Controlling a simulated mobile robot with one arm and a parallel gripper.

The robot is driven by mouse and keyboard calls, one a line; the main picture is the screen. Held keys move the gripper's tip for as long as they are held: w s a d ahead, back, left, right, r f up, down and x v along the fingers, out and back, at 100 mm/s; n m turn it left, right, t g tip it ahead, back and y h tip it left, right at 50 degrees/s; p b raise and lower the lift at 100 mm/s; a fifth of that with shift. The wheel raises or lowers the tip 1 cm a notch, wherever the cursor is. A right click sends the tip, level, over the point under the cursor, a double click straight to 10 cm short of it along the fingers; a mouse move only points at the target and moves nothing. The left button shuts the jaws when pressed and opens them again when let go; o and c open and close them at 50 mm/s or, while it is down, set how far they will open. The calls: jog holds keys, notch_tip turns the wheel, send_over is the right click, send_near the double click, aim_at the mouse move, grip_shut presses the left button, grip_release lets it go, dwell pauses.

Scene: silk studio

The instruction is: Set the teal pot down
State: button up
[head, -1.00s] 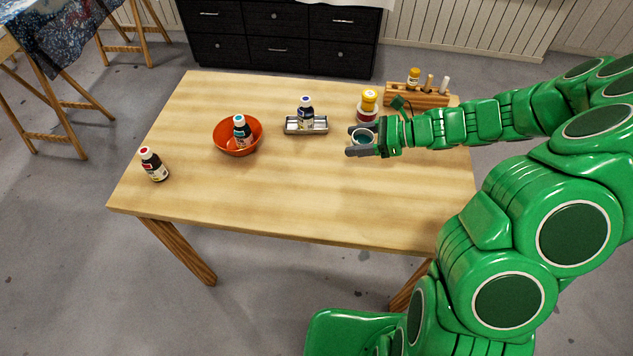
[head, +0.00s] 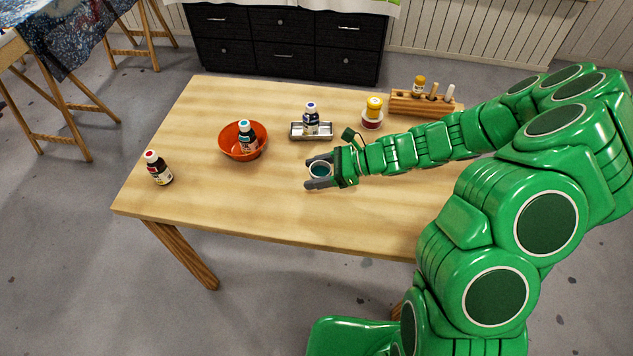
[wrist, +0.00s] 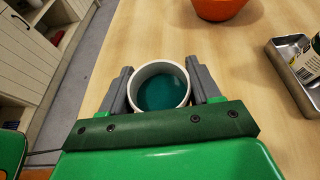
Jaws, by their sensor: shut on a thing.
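The teal pot is a small white-rimmed round pot with teal inside (head: 320,170). It also shows in the wrist view (wrist: 160,88), between the two grey fingers. My gripper (head: 318,171) is shut on the pot, one finger on each side, over the middle of the wooden table (head: 250,205). The pot looks upright. I cannot tell whether its base touches the table or is a little above it.
An orange bowl (head: 229,142) with a bottle (head: 247,136) stands left. A metal tray (head: 297,131) holds a bottle (head: 311,118) behind the gripper. A yellow-capped jar (head: 373,112) and wooden rack (head: 425,104) are back right, a red-capped bottle (head: 158,168) far left. The front middle is clear.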

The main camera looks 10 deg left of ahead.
jog(key=shift+f, duration=2.15)
jog(key=shift+f, duration=0.15)
jog(key=o, duration=1.1)
jog(key=shift+r, duration=0.2)
jog(key=v, duration=1.2)
jog(key=shift+f, duration=0.15)
